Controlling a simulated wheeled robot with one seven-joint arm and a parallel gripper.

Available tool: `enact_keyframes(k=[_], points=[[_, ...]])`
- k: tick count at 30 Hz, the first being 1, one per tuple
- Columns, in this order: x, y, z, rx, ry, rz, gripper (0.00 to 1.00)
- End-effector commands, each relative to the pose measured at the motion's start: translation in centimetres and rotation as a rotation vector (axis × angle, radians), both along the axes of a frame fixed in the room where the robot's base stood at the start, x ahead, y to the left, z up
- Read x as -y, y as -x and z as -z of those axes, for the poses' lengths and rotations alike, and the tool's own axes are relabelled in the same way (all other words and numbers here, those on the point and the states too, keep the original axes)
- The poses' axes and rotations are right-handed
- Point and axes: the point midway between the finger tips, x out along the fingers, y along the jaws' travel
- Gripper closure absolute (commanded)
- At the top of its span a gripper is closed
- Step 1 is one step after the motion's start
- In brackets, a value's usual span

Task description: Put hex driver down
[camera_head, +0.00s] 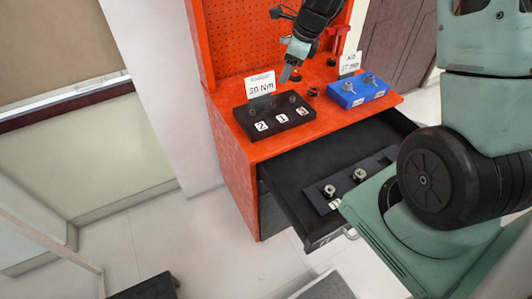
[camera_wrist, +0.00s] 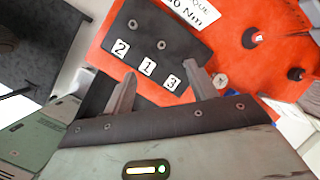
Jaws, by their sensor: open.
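My gripper (camera_head: 290,72) is above the orange bench, near the back right of the black tray (camera_head: 262,127). In the wrist view its two grey fingers (camera_wrist: 160,72) are spread apart, with nothing seen between them. The numbered side of the black tray (camera_wrist: 148,46) lies beyond the fingers. I cannot make out a hex driver for certain in either view. Two small dark round pieces stand on the bench right of the tray, one nearer (camera_head: 314,91) and one partly behind my gripper. A small pale hexagonal piece (camera_wrist: 221,80) shows beside the right finger.
The orange bench (camera_head: 243,140) carries a blue tray (camera_head: 358,92) with metal parts at the right. A sign marked 30 Nm (camera_head: 260,84) stands behind the black tray. An open drawer (camera_head: 290,170) holds a dark block with metal fittings. A pegboard (camera_head: 240,40) rises behind.

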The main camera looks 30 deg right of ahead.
Motion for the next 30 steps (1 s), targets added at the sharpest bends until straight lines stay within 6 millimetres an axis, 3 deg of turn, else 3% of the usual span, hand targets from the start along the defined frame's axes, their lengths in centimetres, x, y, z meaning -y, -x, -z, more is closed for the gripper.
enact_keyframes(k=[1,3,6,10,12,15,18,22,30], points=[[-5.3,1.3,-1.4,0.014,0.046,-0.268,0.43],[-11.1,4.0,-2.7,0.034,0.114,-0.637,0.43],[-18.0,9.2,-4.2,0.077,0.209,-1.164,0.43],[-23.8,17.1,-5.6,0.145,0.330,-1.837,0.43],[-25.4,21.0,-6.0,0.181,0.388,-2.163,0.43],[-26.4,25.5,-6.2,0.222,0.450,-2.543,0.43],[-26.4,28.4,-6.3,0.246,0.489,-2.799,0.43],[-26.3,29.9,-6.3,0.261,0.512,-2.955,0.43],[-26.2,30.1,-6.3,0.264,0.512,-2.974,0.43]])
